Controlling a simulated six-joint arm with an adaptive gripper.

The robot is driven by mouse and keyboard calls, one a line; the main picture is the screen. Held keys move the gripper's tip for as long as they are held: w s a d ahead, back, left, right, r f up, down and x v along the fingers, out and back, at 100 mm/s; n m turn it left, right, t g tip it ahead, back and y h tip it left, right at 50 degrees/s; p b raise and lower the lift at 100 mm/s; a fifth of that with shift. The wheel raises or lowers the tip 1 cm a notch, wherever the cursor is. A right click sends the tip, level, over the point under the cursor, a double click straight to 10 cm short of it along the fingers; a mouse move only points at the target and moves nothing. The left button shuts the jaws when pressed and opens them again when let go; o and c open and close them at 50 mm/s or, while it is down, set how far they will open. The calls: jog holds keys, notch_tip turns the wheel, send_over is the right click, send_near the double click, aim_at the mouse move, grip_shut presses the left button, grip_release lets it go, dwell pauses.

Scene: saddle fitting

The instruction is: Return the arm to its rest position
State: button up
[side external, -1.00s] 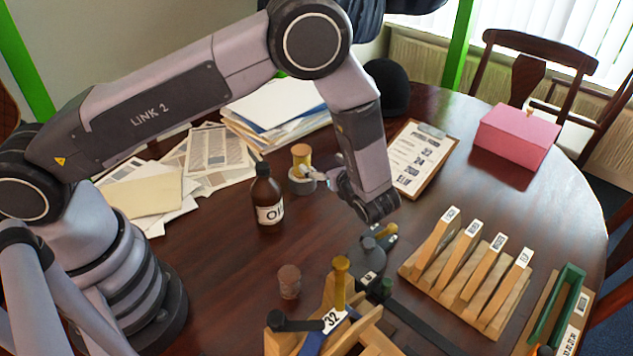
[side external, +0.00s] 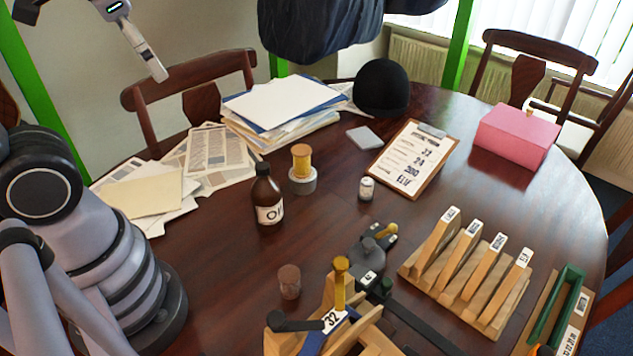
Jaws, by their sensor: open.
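My gripper (side external: 140,45) is raised high at the top left of the side external view, well above the table and clear of everything on it. It is open and holds nothing that I can see. One pale finger shows, pointing down and right; the upper part is cut off by the frame's top edge. My arm's lower part stands at the left edge, and its upper links are mostly out of view.
The table (side external: 225,285) bears an oil bottle (side external: 268,200), a yellow spool (side external: 301,160), a clipboard (side external: 413,160), a pink box (side external: 516,135), a slotted wooden rack (side external: 470,270) and a wooden clamp fixture (side external: 345,320). A chair (side external: 195,85) stands behind papers.

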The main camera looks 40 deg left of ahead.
jog(key=s, duration=0.1)
jog(key=n+t, duration=0.1)
jog(key=s+d+h, duration=0.1)
jog(key=shift+s+r+n+t, duration=0.35)
jog(key=shift+n+t, duration=0.05)
